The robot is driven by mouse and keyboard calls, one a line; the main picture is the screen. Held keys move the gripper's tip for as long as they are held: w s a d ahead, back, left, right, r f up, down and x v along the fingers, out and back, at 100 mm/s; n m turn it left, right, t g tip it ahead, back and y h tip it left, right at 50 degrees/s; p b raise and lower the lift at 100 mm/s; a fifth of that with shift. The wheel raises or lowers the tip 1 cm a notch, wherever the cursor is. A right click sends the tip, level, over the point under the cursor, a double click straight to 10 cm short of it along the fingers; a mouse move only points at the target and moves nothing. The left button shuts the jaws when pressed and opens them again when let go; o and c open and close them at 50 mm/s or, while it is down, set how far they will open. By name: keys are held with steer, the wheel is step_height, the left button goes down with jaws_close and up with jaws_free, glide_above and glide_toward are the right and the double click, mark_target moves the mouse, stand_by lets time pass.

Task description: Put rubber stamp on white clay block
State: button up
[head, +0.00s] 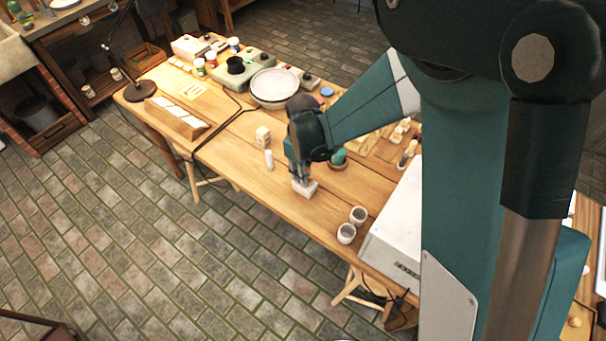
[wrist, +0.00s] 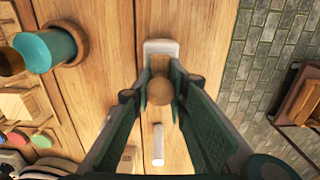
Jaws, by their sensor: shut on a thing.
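The rubber stamp (wrist: 160,90) has a round wooden knob and a wooden body below it. My gripper (wrist: 162,84) is shut on it; the gripper also shows in the head view (head: 300,178), pointing down. The white clay block (head: 309,189) lies on the wooden table under my gripper, near the front edge. In the wrist view the block (wrist: 161,45) shows as a pale rounded slab around the far end of the stamp. The stamp overlaps the block there. I cannot tell whether they touch. In the head view my fingers mostly hide the stamp.
A white cylinder (head: 268,159) and a small beige box (head: 262,137) stand to the left. A teal-topped round piece (head: 339,156) stands behind my gripper. The table's front edge is close.

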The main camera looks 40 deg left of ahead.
steer(key=shift+f, duration=0.15)
steer(key=o, duration=0.9)
steer(key=shift+c, duration=0.2)
steer(key=shift+r+p, duration=0.6)
steer(key=shift+r, duration=5.55)
